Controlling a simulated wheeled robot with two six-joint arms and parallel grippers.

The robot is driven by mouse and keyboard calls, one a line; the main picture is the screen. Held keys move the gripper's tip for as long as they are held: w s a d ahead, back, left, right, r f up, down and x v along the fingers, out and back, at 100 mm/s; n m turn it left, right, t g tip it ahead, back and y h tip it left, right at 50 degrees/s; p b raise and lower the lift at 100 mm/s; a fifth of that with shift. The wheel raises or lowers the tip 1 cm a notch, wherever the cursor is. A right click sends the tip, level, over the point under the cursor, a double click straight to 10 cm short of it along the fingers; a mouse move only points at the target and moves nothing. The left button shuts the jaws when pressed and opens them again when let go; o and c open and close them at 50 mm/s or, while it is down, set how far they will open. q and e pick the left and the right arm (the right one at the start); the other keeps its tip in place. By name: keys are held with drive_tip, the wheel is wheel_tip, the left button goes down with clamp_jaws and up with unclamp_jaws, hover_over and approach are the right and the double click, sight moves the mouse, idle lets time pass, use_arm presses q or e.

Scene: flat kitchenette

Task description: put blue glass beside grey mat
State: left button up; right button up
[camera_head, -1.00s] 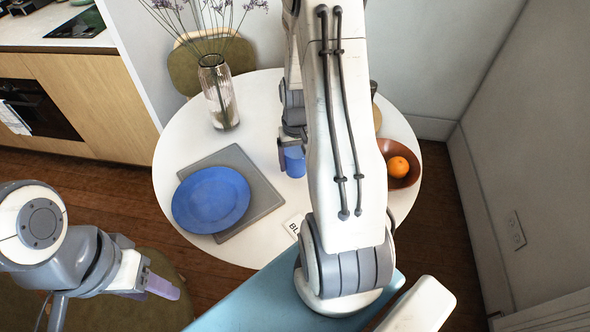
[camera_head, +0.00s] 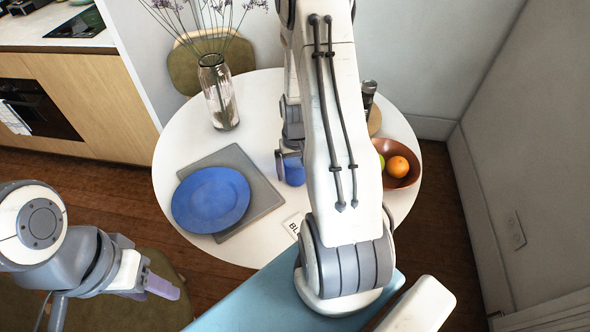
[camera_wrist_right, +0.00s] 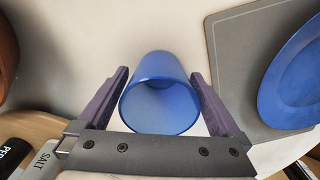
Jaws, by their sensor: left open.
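The blue glass (camera_head: 295,172) stands on the white round table, right of the grey mat (camera_head: 262,190) with a gap between them. The blue plate (camera_head: 211,199) lies on the mat. My right gripper (camera_head: 288,168) is at the glass. In the right wrist view, its two fingers are spread on either side of the glass (camera_wrist_right: 160,105), with small gaps visible. The mat (camera_wrist_right: 232,75) also shows there, to the right. My left gripper (camera_head: 160,287) is open and empty, low at the left, away from the table. My right arm hides part of the tabletop.
A glass vase with dried flowers (camera_head: 218,92) stands behind the mat. A brown bowl (camera_head: 400,172) with an orange and a green fruit is at the right, near dark shakers (camera_head: 369,93). A white card (camera_head: 293,224) lies near the front edge.

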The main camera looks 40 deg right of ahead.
drive_tip(key=shift+r, duration=0.2)
wheel_tip(320, 180, up, 12)
drive_tip(key=s+a+r+n, duration=0.1)
drive_tip(key=a+r+n, duration=0.2)
drive_tip(key=a, duration=0.6)
drive_tip(key=a+r+n, duration=0.2)
drive_tip(key=a+r, duration=0.1)
drive_tip(key=a, duration=0.6)
drive_tip(key=s+a+r+n+y, duration=0.1)
drive_tip(key=s+a+r+n, duration=0.2)
drive_tip(key=s+a+n, duration=0.4)
drive_tip(key=s+a, duration=0.6)
drive_tip(key=s, duration=0.2)
drive_tip(key=shift+s+r+n, duration=0.15)
drive_tip(key=shift+r+n, duration=0.05)
drive_tip(key=shift+n, duration=0.2)
drive_tip(key=shift+a+r, duration=0.1)
drive_tip(key=shift+r, duration=0.05)
